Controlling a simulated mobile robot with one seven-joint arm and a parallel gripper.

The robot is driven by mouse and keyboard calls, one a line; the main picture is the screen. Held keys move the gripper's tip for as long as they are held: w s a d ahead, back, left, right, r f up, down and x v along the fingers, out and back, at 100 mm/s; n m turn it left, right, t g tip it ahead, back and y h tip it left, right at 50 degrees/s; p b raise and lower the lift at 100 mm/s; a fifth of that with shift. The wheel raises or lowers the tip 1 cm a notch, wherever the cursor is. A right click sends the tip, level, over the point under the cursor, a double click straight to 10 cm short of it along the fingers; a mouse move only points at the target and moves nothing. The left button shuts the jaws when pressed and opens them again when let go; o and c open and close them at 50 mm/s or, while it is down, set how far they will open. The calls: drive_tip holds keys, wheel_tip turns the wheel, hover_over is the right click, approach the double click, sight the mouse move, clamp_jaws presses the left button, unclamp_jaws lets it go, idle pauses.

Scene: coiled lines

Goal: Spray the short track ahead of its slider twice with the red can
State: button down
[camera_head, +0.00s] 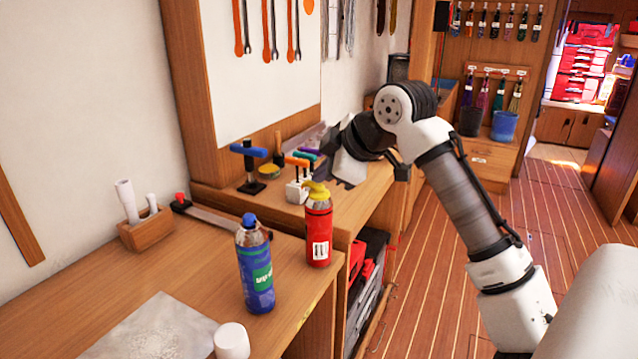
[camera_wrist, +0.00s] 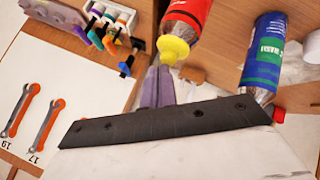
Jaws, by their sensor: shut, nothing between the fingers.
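The red can (camera_head: 319,235), with a yellow nozzle on top, stands upright near the right edge of the bench. It also shows at the top of the wrist view (camera_wrist: 187,18), its nozzle beyond my fingertips. My gripper (camera_wrist: 158,72) is shut and empty; in the head view it is up behind the can, apart from it, its fingers partly hard to make out. A narrow grey strip (camera_head: 215,218) with a red and black piece (camera_head: 180,202) at its left end lies on the bench. It looks like a track with its slider; the blue can partly hides its near end.
A blue can (camera_head: 256,272) stands left of the red can. A wooden holder (camera_head: 146,230), a white cup (camera_head: 231,341) and a grey sheet (camera_head: 150,330) are also on the bench. A blue T-handle tool (camera_head: 248,152) and a white block (camera_head: 297,191) with coloured handles stand behind.

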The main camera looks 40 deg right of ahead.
drive_tip(key=shift+f, duration=0.45)
drive_tip(key=shift+r+p, duration=0.4)
drive_tip(key=shift+r, duration=0.1)
wheel_tip(320, 180, up, 6)
drive_tip(key=p, duration=0.5)
idle(0.4)
idle(2.2)
